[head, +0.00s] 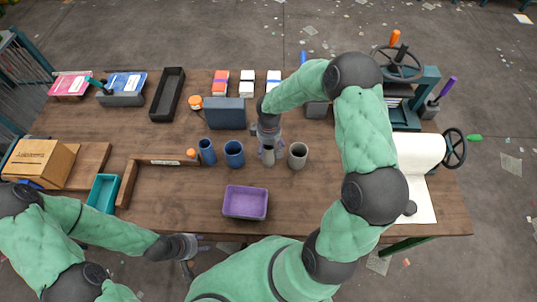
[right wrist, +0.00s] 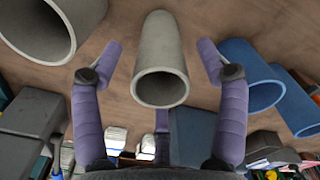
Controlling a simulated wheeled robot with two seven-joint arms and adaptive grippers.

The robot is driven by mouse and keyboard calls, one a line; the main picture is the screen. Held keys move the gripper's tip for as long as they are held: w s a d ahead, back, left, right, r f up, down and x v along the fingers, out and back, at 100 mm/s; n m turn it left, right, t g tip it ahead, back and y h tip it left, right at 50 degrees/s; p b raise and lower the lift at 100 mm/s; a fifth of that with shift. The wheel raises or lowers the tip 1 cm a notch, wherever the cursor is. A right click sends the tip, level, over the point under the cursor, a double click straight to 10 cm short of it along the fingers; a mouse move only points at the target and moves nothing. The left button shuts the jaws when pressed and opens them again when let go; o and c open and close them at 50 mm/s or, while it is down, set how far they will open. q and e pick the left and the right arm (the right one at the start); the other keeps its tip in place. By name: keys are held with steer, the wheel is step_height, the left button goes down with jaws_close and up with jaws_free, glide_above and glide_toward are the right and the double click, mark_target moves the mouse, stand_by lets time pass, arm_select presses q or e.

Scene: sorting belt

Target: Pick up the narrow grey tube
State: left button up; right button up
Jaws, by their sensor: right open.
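The narrow grey tube (head: 269,158) stands upright on the table between a blue tube and the wider grey tube (head: 298,157). In the right wrist view the narrow tube (right wrist: 160,55) lies between the spread purple fingers of my right gripper (right wrist: 163,62), with a gap on both sides. My right gripper (head: 267,149) is open and comes down over the tube from above, hiding part of it. The wider grey tube also shows at the left of the wrist view (right wrist: 45,25). My left gripper (head: 200,252) is empty by the front edge, its fingers apart.
Two blue tubes (head: 207,152) (head: 234,155) stand just left of the narrow tube. A purple tray (head: 245,215) lies in front. A dark blue box (head: 226,113) stands behind. A teal tray (head: 103,193) and a cardboard box (head: 38,162) are at the left.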

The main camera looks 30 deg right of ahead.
steer(key=c, duration=1)
